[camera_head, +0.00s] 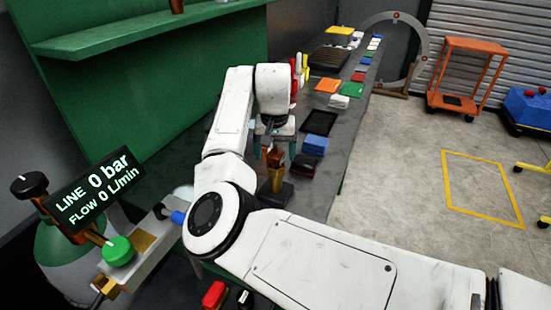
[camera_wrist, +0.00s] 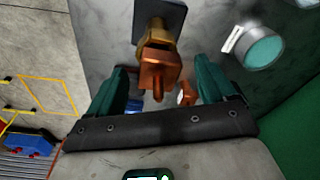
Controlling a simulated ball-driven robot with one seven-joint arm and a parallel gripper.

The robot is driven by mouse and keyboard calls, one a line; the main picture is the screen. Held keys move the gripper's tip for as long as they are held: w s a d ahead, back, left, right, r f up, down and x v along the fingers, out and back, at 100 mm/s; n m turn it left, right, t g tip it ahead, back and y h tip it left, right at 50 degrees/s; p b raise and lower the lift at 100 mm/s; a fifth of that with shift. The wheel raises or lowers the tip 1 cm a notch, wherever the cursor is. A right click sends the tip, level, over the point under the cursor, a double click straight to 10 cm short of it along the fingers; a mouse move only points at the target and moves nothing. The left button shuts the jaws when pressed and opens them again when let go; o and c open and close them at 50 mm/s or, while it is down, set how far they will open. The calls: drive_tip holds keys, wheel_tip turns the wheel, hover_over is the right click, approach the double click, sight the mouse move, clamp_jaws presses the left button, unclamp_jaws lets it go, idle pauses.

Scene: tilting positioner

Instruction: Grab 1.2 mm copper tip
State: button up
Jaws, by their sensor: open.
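A copper-coloured piece with a narrow pin (camera_wrist: 158,88) stands on a brass fitting with a dark square base (camera_wrist: 160,15). In the head view the copper piece (camera_head: 276,160) is on the bench, partly hidden by my arm and gripper. My gripper (camera_head: 277,148) is open above and around it; in the wrist view its two green fingers (camera_wrist: 163,80) are to either side, with visible gaps. A smaller copper-orange piece (camera_wrist: 187,95) shows near the right finger. No size marking is readable, so I cannot tell which is 1.2 mm.
A blue block (camera_head: 315,145) and a black tray (camera_head: 320,122) lie just beyond on the grey bench. A teal-topped round item (camera_wrist: 262,48) is at right in the wrist view. A gauge display (camera_head: 95,187) and green knob (camera_head: 118,250) are at left. A green shelf (camera_head: 130,30) hangs behind.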

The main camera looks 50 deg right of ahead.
drive_tip(key=shift+f, duration=0.2)
clamp_jaws()
idle(0.7)
